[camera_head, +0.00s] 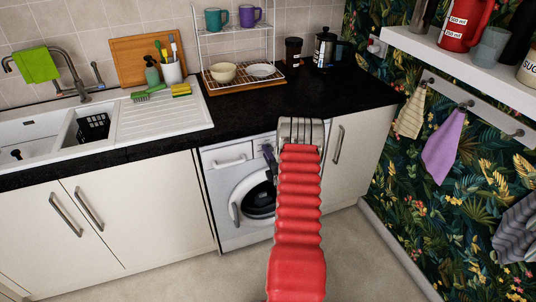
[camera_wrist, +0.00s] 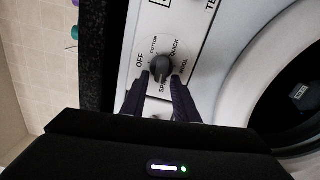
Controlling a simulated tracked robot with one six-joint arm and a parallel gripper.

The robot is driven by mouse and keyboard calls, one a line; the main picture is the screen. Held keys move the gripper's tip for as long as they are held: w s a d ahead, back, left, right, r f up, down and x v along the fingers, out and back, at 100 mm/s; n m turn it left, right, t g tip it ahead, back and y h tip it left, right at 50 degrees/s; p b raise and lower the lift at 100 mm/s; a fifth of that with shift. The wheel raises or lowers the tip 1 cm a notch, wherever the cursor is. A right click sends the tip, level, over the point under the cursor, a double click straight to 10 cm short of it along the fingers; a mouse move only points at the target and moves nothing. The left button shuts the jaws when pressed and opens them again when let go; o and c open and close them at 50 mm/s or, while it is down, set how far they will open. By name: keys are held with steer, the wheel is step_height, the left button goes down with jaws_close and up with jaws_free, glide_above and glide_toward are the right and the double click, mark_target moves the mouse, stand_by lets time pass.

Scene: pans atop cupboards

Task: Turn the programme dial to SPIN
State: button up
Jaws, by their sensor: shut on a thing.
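SPIN is partly covered by the fingers. I cannot tell surely which label the dial points to. My gripper (camera_wrist: 161,77) is shut on the dial, with one dark finger on either side of it. In the head view, the washing machine (camera_head: 229,160) stands under the worktop. My red-sleeved arm hides the dial and much of the panel there.
The round door (camera_wrist: 304,98) of the machine lies right of the dial in the wrist view. The black worktop (camera_head: 235,130) overhangs the panel. Cupboards (camera_head: 135,215) stand to the left, and another cupboard door (camera_head: 352,150) is to the right. The floor in front is clear.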

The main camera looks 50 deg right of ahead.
steer(key=shift+s+d+f+n, duration=0.15)
steer(key=shift+f+n, duration=0.15)
steer(key=shift+n, duration=0.3)
steer(key=shift+s+a+f+n, duration=0.1)
steer(key=shift+f+n, duration=0.15)
steer(key=shift+n, duration=0.35)
steer(key=shift+f, duration=0.1)
steer(key=o, duration=0.7)
steer(key=shift+r, duration=0.2)
steer(key=shift+w, duration=0.1)
steer(key=v, duration=1.4)
